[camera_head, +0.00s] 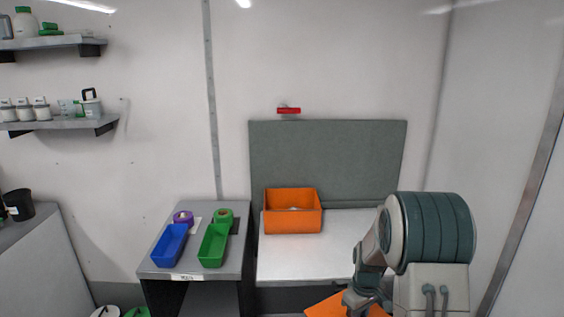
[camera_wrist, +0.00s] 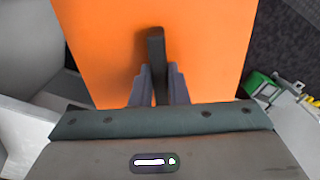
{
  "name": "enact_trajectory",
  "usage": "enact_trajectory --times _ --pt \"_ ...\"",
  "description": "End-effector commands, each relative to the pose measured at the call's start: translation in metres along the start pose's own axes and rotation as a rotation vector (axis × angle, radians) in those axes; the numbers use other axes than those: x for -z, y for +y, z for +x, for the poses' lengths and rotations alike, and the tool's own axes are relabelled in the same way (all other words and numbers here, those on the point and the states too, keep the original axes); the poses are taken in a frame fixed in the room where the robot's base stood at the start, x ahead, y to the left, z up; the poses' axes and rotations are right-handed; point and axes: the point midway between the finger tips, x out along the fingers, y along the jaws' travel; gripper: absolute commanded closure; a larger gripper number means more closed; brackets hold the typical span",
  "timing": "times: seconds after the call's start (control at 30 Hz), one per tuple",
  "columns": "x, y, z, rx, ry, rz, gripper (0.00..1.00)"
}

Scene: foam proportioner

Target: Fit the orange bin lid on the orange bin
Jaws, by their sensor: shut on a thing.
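The orange bin (camera_head: 293,222) stands open on the white worktop, with something pale inside it. The orange bin lid (camera_wrist: 205,50) fills the middle of the wrist view as a flat orange panel with a dark upright handle (camera_wrist: 156,50). My gripper (camera_wrist: 158,84) is shut on this handle, one finger on each side. In the head view part of the lid (camera_head: 322,308) shows at the bottom edge, below and to the right of the bin and apart from it. My arm hides the lid's right part there, and the frame cuts off its lower part.
The white worktop (camera_head: 330,245) has free room right of the bin, with a grey-green panel (camera_head: 330,160) behind. A grey stand (camera_head: 205,265) at left holds a blue tray (camera_head: 171,245), a green tray (camera_head: 213,246) and purple and green rolls. Shelves hang at upper left.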

Motion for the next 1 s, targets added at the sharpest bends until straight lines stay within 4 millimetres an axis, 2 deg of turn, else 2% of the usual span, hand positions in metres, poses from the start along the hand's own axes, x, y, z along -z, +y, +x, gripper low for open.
enact_trajectory --times 0.03,0.13,0.5,1.0 --pt "-0.001 -0.012 0.006 0.001 -0.003 0.060 1.00" --pt "-0.004 -0.030 0.017 0.000 -0.002 0.189 1.00" --pt "-0.010 -0.075 0.045 0.000 -0.001 0.518 1.00" --pt "-0.010 -0.074 0.046 0.001 -0.002 0.527 1.00"
